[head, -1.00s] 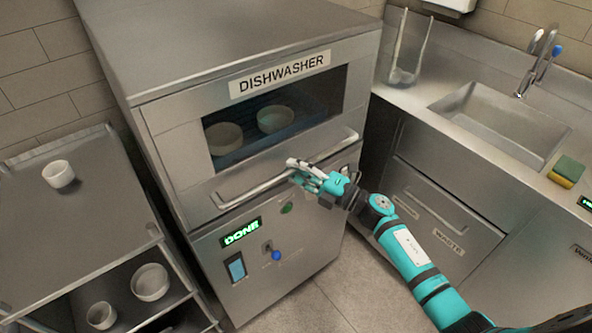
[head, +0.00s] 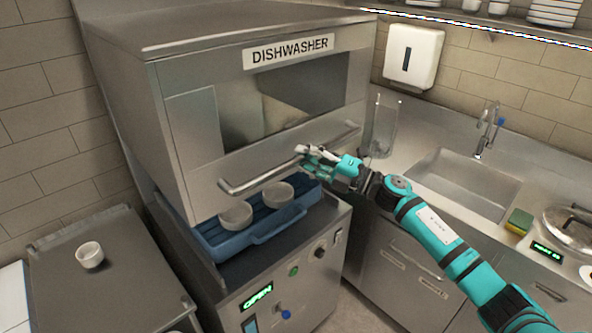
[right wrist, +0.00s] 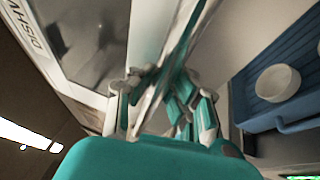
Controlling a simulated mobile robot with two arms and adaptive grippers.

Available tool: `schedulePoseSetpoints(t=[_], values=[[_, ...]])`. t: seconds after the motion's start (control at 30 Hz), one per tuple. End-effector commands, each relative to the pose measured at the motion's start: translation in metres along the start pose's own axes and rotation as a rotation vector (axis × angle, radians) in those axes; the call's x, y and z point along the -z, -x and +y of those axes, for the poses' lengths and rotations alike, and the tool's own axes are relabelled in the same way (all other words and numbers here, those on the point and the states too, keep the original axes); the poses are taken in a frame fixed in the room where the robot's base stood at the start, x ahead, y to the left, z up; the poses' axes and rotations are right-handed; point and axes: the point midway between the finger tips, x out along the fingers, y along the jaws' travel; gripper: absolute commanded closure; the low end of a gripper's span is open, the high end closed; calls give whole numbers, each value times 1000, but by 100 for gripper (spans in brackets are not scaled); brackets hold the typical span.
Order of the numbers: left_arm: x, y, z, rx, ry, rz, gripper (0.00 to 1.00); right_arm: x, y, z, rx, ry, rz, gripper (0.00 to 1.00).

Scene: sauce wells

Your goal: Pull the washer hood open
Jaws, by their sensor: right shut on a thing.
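The dishwasher hood (head: 190,130) is a steel box with a window and a "DISHWASHER" label, raised above its base. Its bar handle (head: 262,178) runs along the lower front edge. My right gripper (head: 308,155) is shut on the handle near its middle; the right wrist view also shows the gripper (right wrist: 160,95) around the bar. Under the hood, a blue rack (head: 262,232) holds two white bowls (head: 236,215) (head: 278,194). The display (head: 257,297) on the base reads "OPEN". My left gripper is not in view.
A steel cart (head: 120,285) with a small white cup (head: 90,254) stands at the left. A sink (head: 462,185) with a tap, a sponge (head: 518,221) and a lidded pot (head: 570,228) are on the right counter. A paper dispenser (head: 412,55) hangs on the wall.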

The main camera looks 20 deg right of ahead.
Motion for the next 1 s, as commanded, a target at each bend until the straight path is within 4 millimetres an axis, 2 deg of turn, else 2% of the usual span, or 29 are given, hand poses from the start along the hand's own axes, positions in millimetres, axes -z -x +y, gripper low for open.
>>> schedulePoseSetpoints(t=[0.03,0.2,0.67,0.7,0.9,1.0], values=[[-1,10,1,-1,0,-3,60,-1,-3,15,-4,-3,4,100],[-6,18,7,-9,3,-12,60,-2,-5,28,-2,-5,4,100],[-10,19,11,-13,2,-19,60,-2,-5,31,-1,-6,3,100],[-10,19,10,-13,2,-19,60,-2,-5,31,-1,-6,3,85],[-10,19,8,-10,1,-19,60,-2,-5,30,1,-4,3,59],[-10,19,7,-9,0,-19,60,-2,-5,30,1,-4,3,58]])
